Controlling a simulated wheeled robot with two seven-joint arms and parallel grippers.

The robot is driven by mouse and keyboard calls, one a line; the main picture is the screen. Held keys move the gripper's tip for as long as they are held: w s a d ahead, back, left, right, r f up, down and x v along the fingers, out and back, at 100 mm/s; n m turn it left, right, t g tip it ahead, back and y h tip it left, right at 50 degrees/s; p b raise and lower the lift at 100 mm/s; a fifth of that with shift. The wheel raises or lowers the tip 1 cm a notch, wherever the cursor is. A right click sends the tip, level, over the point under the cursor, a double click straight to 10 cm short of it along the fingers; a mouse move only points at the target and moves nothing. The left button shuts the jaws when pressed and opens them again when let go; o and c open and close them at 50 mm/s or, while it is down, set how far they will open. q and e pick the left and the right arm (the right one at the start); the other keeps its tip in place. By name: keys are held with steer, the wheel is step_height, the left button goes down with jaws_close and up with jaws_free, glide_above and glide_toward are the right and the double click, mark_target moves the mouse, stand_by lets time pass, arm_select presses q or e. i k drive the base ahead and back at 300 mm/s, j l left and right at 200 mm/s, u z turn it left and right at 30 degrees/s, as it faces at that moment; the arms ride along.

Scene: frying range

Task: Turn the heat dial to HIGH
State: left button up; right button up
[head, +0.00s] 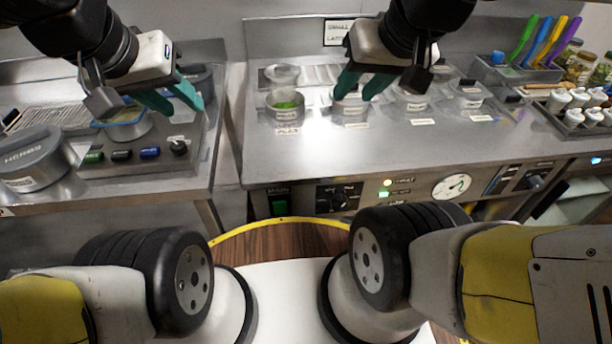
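My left gripper (186,109) has teal fingers spread apart, empty, above the left counter. My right gripper (353,98) also has its teal fingers apart, over the pans at the back of the middle counter, well above and behind the dial. Neither gripper touches the dial.
A round gauge (451,186) and another dark knob (535,182) are on the same panel, right of the dial. A lidded pot (35,158) stands on the left counter. The front of the middle counter (330,160) is clear.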

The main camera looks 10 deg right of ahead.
mark_target(339, 203)
steer(key=k+j, duration=0.1)
steer(key=k, duration=0.4)
steer(key=k+j, duration=0.15)
steer(key=k, duration=0.3)
steer(key=z, duration=0.05)
